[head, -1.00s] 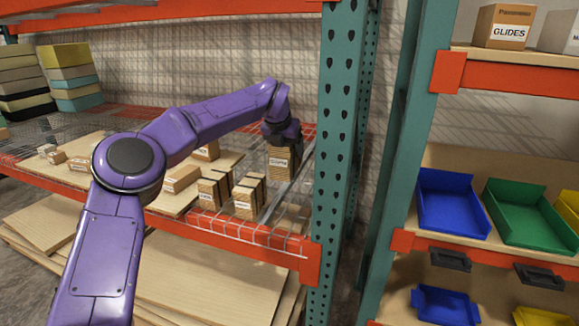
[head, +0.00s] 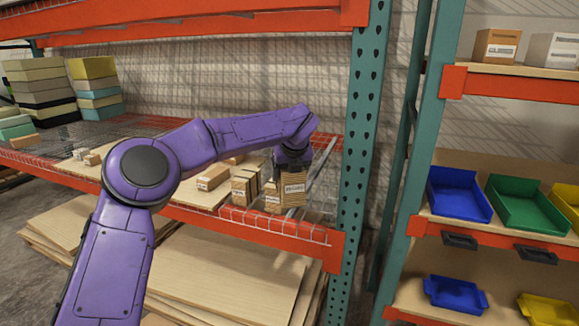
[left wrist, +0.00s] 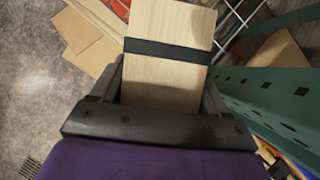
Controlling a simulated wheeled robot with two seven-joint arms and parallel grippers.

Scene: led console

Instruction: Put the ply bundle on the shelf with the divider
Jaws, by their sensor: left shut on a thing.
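In the left wrist view the bundle (left wrist: 168,70) shows pale wood crossed by a dark strap, between the fingers (left wrist: 160,100). The bundle hangs upright at the right end of the wire-deck shelf (head: 285,226), close to a thin grey divider bar (head: 322,163). My right gripper is not in view.
More small bundles (head: 244,187) and a box (head: 213,178) stand just left. A teal post (head: 362,130) rises at the right, and an orange beam (head: 285,240) runs along the front.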

